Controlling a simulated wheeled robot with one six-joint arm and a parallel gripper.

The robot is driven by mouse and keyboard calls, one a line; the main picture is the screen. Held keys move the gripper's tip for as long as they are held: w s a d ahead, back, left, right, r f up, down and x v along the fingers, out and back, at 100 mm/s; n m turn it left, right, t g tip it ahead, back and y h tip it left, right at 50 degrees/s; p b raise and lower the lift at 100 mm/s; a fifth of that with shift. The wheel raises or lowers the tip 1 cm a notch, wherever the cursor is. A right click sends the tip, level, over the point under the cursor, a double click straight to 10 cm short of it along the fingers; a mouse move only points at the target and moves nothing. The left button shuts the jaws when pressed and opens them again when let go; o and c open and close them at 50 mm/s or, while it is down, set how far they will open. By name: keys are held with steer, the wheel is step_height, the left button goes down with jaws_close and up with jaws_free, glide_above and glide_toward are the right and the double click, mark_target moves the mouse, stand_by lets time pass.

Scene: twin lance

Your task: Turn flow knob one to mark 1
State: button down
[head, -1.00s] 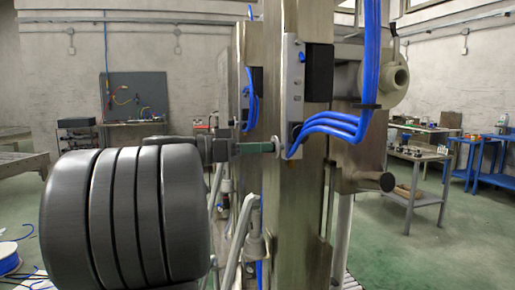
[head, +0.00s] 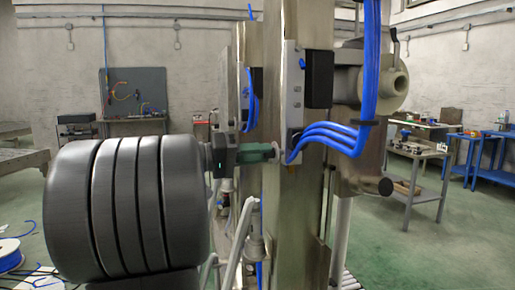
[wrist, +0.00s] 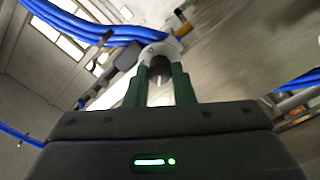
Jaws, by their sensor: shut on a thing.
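My gripper (head: 268,151) reaches right to the front of the metal column, its green fingers at the lower end of a plate on it. In the wrist view, the two green fingers (wrist: 159,80) are shut on a small dark knob (wrist: 160,66) with a short white line on it. A pale round dial (wrist: 165,48) sits behind the knob. I cannot read its marks or tell the knob's number. In the head view the knob is mostly hidden by the fingers.
Blue hoses (head: 335,138) curve close by the fingers, right of the plate (head: 292,90). A black box (head: 319,78) sits on the column (head: 283,220). A grey valve body with a round flange (head: 388,85) stands to the right. Workbenches stand farther back.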

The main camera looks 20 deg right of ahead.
steer(key=shift+n+p, duration=4.2)
steer(key=shift+n, duration=1.3)
steer(key=c, duration=1.2)
jaws_free()
steer(key=shift+c, duration=0.2)
steer(key=shift+a, duration=0.15)
steer(key=a, duration=1.3)
steer(key=shift+w+a+f+b, duration=0.15)
steer(key=shift+w+a+b, duration=0.15)
steer(key=shift+w+b, duration=0.05)
